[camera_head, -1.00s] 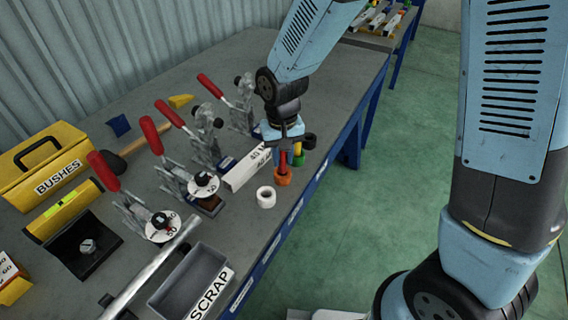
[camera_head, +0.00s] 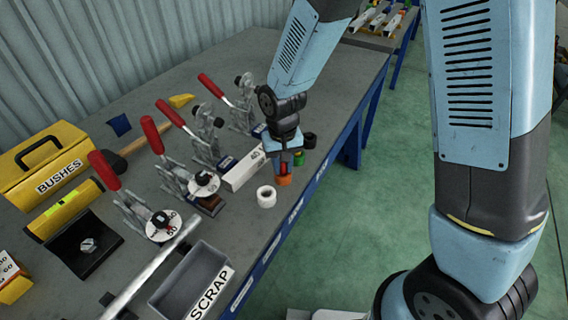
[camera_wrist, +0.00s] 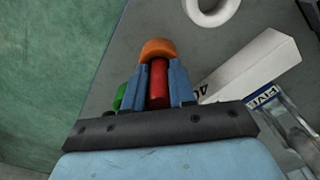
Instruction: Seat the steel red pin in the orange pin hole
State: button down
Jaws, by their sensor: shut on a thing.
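The red pin (camera_wrist: 158,82) is between the two fingers of my gripper (camera_wrist: 160,85) in the wrist view, and the fingers are shut on it. Its far end meets the orange pin hole piece (camera_wrist: 158,48), a short orange cylinder on the bench. In the head view my gripper (camera_head: 284,165) points down right over the orange piece (camera_head: 284,181), and a bit of the red pin (camera_head: 283,169) shows between the fingers. The pin's tip is hidden, so I cannot tell how deep it sits in the hole.
A white ring (camera_head: 266,196) stands close to the left of the orange piece. A green piece (camera_head: 299,158) and a black one (camera_head: 309,140) are just behind. A white labelled block (camera_head: 243,168) and red-handled clamps stand left. The bench edge is close on the right.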

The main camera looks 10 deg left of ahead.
jog(key=shift+s+d+f, duration=0.1)
jog(key=shift+s+f, duration=0.05)
jog(key=shift+f, duration=0.15)
